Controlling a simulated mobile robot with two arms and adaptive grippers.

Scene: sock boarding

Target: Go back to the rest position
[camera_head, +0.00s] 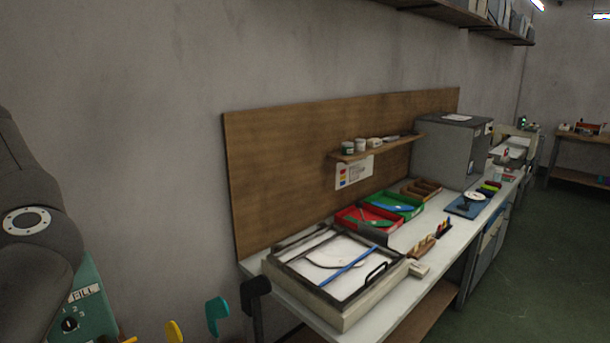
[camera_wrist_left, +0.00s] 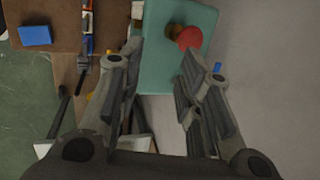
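My left gripper (camera_wrist_left: 160,95) shows in the left wrist view with its two fingers wide apart and nothing between them. Past the fingers is a teal box (camera_wrist_left: 160,72) with a red knob (camera_wrist_left: 189,37). In the head view the teal box (camera_head: 92,305), with a "FILL" label, stands at the lower left, partly hidden by my left arm. My left gripper is outside the head view. My right gripper shows in neither view.
A workbench (camera_head: 431,268) runs along the wall with a framed tray (camera_head: 338,313), a red bin (camera_head: 350,224), a green bin (camera_head: 414,213) and a grey cabinet (camera_head: 447,155). Yellow and teal hook-shaped pieces (camera_head: 215,315) stand at the bottom. Green floor (camera_head: 545,270) is open at right.

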